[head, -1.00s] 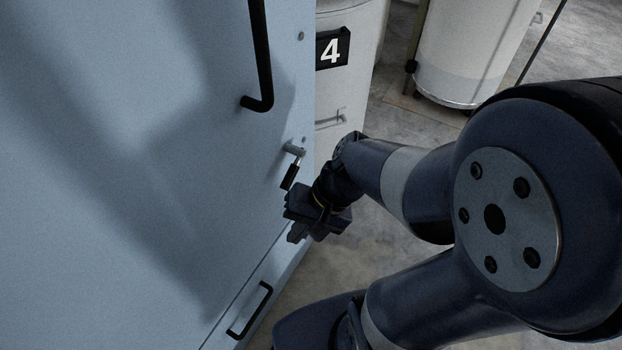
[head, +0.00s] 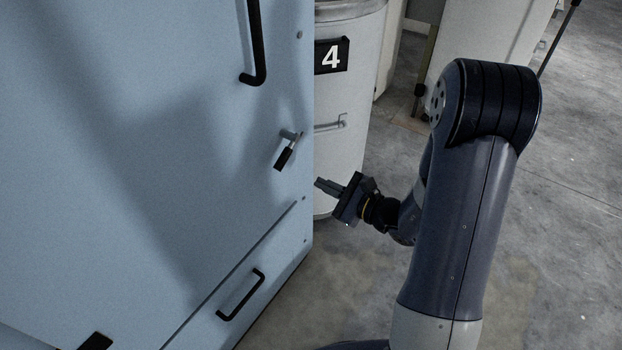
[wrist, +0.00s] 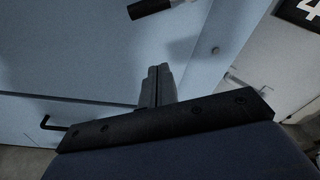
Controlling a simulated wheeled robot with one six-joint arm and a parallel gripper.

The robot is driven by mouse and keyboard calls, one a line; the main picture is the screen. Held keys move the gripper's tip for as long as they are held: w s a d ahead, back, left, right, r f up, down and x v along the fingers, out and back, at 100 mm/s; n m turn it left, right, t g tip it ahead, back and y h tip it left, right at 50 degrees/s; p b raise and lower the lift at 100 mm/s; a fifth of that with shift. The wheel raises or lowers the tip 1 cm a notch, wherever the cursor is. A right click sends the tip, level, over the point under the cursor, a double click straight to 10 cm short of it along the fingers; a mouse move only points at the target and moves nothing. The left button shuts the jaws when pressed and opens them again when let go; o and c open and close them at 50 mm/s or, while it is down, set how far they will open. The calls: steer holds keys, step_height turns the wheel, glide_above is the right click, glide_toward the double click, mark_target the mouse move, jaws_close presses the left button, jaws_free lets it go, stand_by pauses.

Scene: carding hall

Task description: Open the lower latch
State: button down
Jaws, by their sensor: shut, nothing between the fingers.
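The lower latch (head: 285,155) is a small metal pivot with a black grip on the light blue door (head: 150,130), near its right edge. Its grip hangs down, tilted a little to the left. In the wrist view the black end of the latch grip (wrist: 150,7) shows at the top edge, beyond the fingertips. My gripper (head: 318,183) is below and to the right of the latch, apart from it, with its fingers pointing left toward the door edge. In the wrist view my gripper (wrist: 158,72) has its two fingers together, with nothing between them.
A long black handle (head: 256,50) is above the latch. A lower panel has a black pull handle (head: 241,295). A white can with a number 4 plate (head: 331,55) stands just right of the cabinet. Open concrete floor (head: 560,200) lies to the right.

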mark_target(284, 163)
steer(key=w+a, duration=0.1)
steer(key=a, duration=0.1)
steer(key=w+a+r+p, duration=0.1)
steer(key=w+a, duration=0.1)
steer(key=a, duration=0.1)
steer(key=w+a+p, duration=0.1)
steer(key=a, duration=0.1)
steer(key=shift+w+a+r, duration=0.3)
steer(key=shift+w+r, duration=0.05)
steer(key=shift+r, duration=0.05)
steer(key=shift+s+a+r, duration=0.1)
steer(key=shift+s+r, duration=0.05)
steer(key=shift+r, duration=0.1)
steer(key=shift+s+a+r+m, duration=0.15)
steer(key=shift+s+r+m, duration=0.1)
steer(key=shift+m, duration=0.25)
steer(key=shift+s+a+r+m+g+p, duration=0.25)
steer(key=shift+r+m, duration=0.2)
steer(key=shift+m, duration=0.3)
steer(key=shift+s+a+r+m+g+p, duration=0.15)
steer(key=shift+r+m+p, duration=0.2)
steer(key=shift+m, duration=0.4)
steer(key=shift+r, duration=0.2)
steer(key=shift+s+r, duration=0.1)
steer(key=shift+r, duration=0.05)
steer(key=shift+b, duration=0.4)
